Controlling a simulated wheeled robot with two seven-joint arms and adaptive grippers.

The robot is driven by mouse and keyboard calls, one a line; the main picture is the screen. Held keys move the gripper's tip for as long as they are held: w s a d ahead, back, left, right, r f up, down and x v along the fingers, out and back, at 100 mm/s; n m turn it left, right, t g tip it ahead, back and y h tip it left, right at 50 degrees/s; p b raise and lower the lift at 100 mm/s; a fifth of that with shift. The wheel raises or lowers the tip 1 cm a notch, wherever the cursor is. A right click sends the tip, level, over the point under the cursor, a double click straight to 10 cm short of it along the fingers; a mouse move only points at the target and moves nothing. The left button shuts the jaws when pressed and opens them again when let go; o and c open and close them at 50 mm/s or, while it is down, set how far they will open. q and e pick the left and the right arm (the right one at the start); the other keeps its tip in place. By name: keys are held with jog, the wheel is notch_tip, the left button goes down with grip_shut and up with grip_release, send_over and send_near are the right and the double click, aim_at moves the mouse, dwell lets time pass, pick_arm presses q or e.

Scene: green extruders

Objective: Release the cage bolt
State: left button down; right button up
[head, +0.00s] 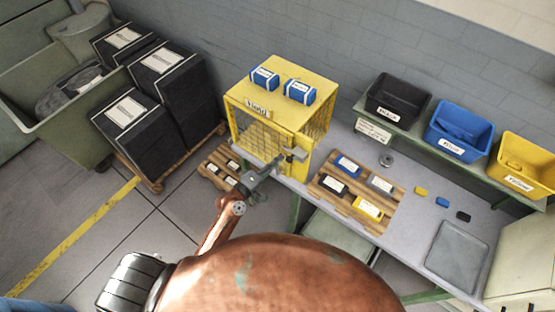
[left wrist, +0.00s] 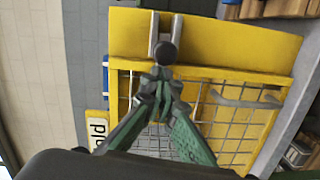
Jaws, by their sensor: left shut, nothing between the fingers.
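The yellow cage (head: 285,95) stands at the back left end of the workbench, with a wire mesh door (head: 258,137) on its front. The cage bolt (head: 294,154) is a grey fitting at the door's edge. In the left wrist view the bolt shows as grey bars with a dark round knob (left wrist: 165,53) on a yellow plate. My left gripper (head: 277,165) is at the bolt, its fingers shut and empty. In the left wrist view its green fingertips (left wrist: 162,80) are just below the knob; whether they touch it I cannot tell. My right gripper is not in view.
Two blue boxes (head: 299,91) sit on the cage. A grey door handle (left wrist: 245,98) is right of my fingers. A wooden board (head: 328,201) with several labelled blocks lies on the workbench (head: 420,185). Black, blue and yellow bins stand behind. Stacked black crates (head: 170,85) are left.

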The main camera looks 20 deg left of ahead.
pick_arm(q)
jog(key=d, duration=0.1)
jog(key=s+d+p, duration=0.1)
jog(key=d, duration=0.2)
jog(key=shift+s+d+r+p, duration=0.15)
jog(key=shift+s+p, duration=0.1)
jog(key=shift+p, duration=0.15)
jog(key=shift+s+d, duration=0.1)
jog(key=shift+d, duration=0.05)
jog(key=shift+a, duration=0.35)
jog(key=s+a+b, duration=0.3)
jog(key=s+a, duration=0.4)
jog(key=s, duration=0.1)
jog(key=shift+a+r+b, duration=0.4)
